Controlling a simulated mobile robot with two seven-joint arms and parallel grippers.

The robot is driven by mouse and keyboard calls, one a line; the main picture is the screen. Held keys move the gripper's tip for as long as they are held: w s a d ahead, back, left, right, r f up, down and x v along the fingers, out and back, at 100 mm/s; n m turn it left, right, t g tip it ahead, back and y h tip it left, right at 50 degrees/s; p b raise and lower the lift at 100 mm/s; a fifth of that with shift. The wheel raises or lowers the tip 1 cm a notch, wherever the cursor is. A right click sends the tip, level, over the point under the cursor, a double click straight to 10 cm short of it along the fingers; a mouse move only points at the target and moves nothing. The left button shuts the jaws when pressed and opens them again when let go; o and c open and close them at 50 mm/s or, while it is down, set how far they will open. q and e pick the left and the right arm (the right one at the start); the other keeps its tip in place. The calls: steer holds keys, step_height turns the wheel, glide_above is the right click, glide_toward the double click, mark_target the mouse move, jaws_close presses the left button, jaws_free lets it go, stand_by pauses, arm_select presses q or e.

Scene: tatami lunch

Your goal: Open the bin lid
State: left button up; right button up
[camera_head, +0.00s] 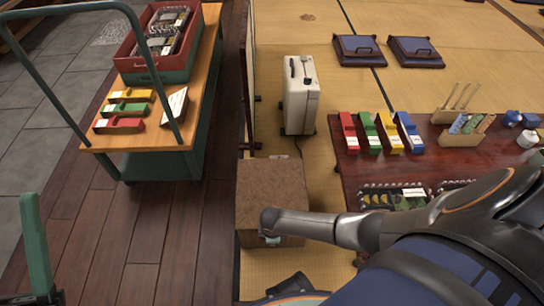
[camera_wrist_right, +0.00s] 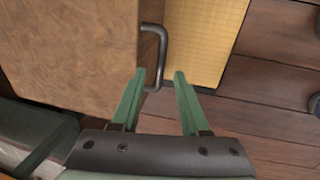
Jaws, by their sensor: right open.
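The bin is a brown box (camera_head: 265,178) with a flat speckled lid, standing on the mat edge in the lower middle of the head view. Its lid looks shut. In the right wrist view the brown lid (camera_wrist_right: 75,45) fills the upper left, with a dark bar handle (camera_wrist_right: 163,50) at its edge. My right gripper (camera_wrist_right: 160,73) is open and empty; the handle's lower end shows between its fingertips, nearer the left finger. Contact cannot be told. In the head view my right arm hides part of the bin. One green finger of my left gripper (camera_head: 36,245) shows at the lower left.
A wooden-topped trolley (camera_head: 205,70) with a red crate (camera_head: 140,63) stands at the left. A white suitcase (camera_head: 299,100) stands behind the bin. A low dark red table (camera_head: 350,170) with lunch things is at the right. Wooden floor is clear left of the bin.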

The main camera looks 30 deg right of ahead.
steer(key=shift+w+d+f+b, duration=0.15)
steer(key=shift+f+b, duration=0.25)
steer(key=shift+f, duration=0.55)
steer(key=shift+c, duration=0.4)
jaws_close()
stand_by(0.4)
